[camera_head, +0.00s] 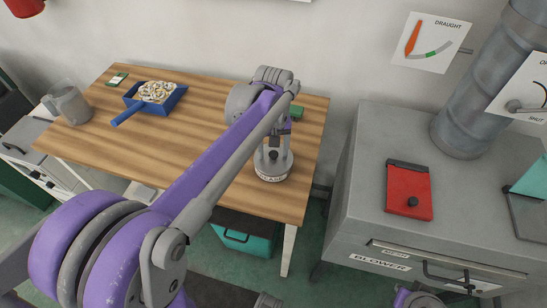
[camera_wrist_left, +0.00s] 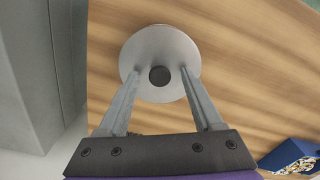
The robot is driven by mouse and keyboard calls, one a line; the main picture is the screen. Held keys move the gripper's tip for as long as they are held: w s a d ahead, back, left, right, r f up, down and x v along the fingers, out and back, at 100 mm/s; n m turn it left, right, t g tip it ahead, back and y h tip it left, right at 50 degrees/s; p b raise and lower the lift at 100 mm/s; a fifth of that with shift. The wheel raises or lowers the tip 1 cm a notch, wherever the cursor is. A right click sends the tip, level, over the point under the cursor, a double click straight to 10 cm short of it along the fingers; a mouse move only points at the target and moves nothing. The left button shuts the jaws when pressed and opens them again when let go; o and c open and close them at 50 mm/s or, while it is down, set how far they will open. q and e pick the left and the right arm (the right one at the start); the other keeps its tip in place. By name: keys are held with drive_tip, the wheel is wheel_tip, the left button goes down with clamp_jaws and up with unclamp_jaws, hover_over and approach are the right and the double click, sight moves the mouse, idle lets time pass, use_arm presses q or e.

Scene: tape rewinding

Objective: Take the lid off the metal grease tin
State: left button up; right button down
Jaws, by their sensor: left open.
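The metal grease tin (camera_head: 272,174) stands upright near the right end of the wooden table, its pale label partly readable. Its round grey lid (camera_wrist_left: 159,50) has a dark knob (camera_wrist_left: 160,76) in the middle, and the lid sits on the tin. My left gripper (camera_head: 273,148) points down at the tin from above. In the left wrist view its two fingers (camera_wrist_left: 160,73) are open, one on each side of the knob, with gaps between. I cannot tell whether the fingertips touch the lid.
On the wooden table (camera_head: 210,103) are a blue dustpan-like tray (camera_head: 130,107) with pale bits, a grey mug (camera_head: 70,104) and a small green-and-white item (camera_head: 117,79). A grey blower cabinet (camera_head: 372,190) with a red plate (camera_head: 409,190) stands at right. The table's middle is clear.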

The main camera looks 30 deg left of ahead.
use_arm(q)
clamp_jaws()
idle(0.3)
